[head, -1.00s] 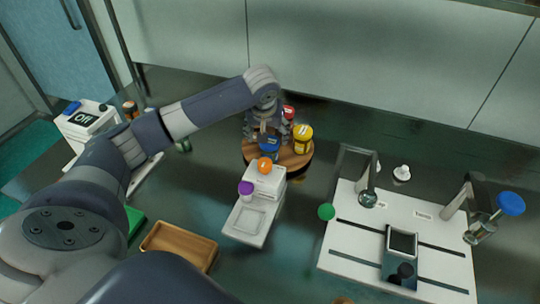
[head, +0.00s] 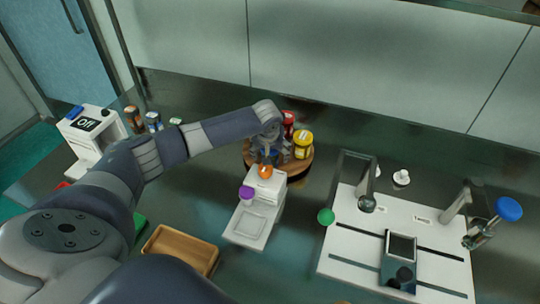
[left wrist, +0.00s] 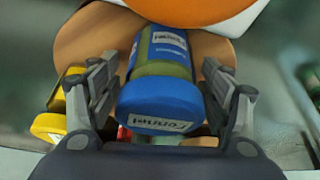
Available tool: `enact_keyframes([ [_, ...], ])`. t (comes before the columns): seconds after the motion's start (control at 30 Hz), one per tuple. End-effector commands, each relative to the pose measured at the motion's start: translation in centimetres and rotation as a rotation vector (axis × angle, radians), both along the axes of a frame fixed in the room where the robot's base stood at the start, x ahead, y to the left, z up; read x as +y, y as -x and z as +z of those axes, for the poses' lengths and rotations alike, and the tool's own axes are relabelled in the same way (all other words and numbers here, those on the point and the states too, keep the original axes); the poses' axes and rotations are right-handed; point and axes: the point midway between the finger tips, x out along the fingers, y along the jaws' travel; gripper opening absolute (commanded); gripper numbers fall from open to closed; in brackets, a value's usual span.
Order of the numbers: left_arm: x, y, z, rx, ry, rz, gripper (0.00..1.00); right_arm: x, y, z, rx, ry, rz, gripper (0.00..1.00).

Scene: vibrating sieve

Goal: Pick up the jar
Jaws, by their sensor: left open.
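A jar with a blue lid (left wrist: 160,100) and a blue label lies between the fingers of my left gripper (left wrist: 160,65) in the left wrist view. The fingers are open, one on each side, with a gap on the right; contact on the left is unclear. In the head view my left gripper (head: 268,147) is over the round wooden stand (head: 300,165) and mostly hides this jar. A yellow jar (head: 303,144) and a red jar (head: 288,120) stand on the same stand. The yellow jar (left wrist: 48,125) also shows in the left wrist view. My right gripper is not in view.
A white device (head: 250,222) with an orange knob (head: 265,171) and a purple knob (head: 246,192) stands just in front. A wooden tray (head: 180,250) is at lower left. A white panel (head: 350,235) with fixtures is at right. Several small containers stand at left.

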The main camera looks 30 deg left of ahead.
Motion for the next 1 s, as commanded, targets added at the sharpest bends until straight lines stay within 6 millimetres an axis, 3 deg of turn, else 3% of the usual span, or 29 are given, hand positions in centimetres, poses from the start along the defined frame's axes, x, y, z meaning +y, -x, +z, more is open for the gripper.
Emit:
enact_keyframes([
  [0.07, 0.0, 0.0, 0.0, 0.0, 0.0, 0.0, 0.72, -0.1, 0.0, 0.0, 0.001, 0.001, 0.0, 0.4],
  [0.2, 0.0, 0.0, 0.0, 0.0, 0.0, 0.0, 0.41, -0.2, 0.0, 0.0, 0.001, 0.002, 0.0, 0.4],
  [0.3, 0.0, 0.0, 0.0, 0.0, 0.0, 0.0, 0.23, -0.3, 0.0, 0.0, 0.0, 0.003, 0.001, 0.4],
  [0.67, 0.0, 0.0, 0.5, -0.001, 0.0, 0.001, 0.22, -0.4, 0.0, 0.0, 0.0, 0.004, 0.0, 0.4],
  [0.83, 0.1, -0.1, 3.0, -0.005, 0.0, 0.0, 0.22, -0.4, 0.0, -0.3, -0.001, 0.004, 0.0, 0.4],
  [1.0, 0.0, -0.2, 7.5, -0.008, 0.002, 0.0, 0.22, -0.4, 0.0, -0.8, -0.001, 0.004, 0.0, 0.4],
])
